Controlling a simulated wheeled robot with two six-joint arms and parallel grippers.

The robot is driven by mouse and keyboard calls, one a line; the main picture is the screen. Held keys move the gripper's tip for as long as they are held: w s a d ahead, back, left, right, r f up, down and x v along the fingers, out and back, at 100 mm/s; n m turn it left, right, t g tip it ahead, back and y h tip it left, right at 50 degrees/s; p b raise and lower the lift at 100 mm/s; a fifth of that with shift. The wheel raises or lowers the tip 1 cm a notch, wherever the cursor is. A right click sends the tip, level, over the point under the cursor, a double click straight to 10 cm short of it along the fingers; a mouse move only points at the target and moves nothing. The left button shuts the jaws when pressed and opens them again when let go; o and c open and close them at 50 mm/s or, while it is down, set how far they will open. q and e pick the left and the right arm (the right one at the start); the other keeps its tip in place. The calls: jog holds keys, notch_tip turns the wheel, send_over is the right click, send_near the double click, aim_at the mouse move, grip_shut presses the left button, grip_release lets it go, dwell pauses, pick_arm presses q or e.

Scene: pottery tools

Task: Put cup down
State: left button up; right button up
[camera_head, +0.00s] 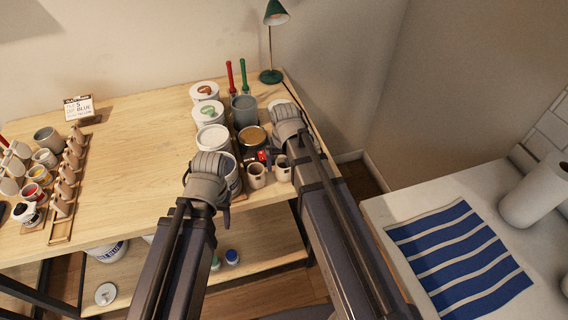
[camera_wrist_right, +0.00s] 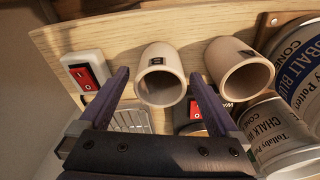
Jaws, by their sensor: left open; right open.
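Two small beige cups, the left one (camera_head: 256,178) and the right one (camera_head: 283,171), stand upright side by side near the table's front right edge. In the right wrist view the right cup (camera_wrist_right: 161,78) is between the fingertips of my right gripper (camera_wrist_right: 160,76), which is open with gaps beside the cup. The left cup (camera_wrist_right: 240,70) stands outside the fingers. In the head view my right gripper (camera_head: 289,130) is above and behind the right cup, its fingertips hidden. My left gripper (camera_head: 208,172) is open and apart from the cups, left of them.
A power strip with a red switch (camera_wrist_right: 88,76) lies close by the right cup. Tubs and cans (camera_head: 212,137) crowd behind and left of the cups. A green lamp (camera_head: 271,75) stands at the back corner. The table's middle (camera_head: 145,140) is clear.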

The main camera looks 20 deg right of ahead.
notch_tip(320, 180, up, 10)
jog(key=s+p, duration=0.1)
jog(key=p, duration=0.8)
pick_arm(q)
notch_tip(320, 180, up, 10)
pick_arm(e)
jog(key=s+a+n+g+h, duration=0.1)
jog(key=s+a+n, duration=0.4)
jog(key=s+a, duration=0.5)
jog(key=s, duration=0.3)
jog(key=shift+s+a+n+g, duration=0.2)
jog(key=shift+a+n+g, duration=0.1)
jog(key=shift+n, duration=0.1)
pick_arm(q)
jog(key=shift+f, duration=0.1)
pick_arm(e)
jog(key=shift+f, duration=0.1)
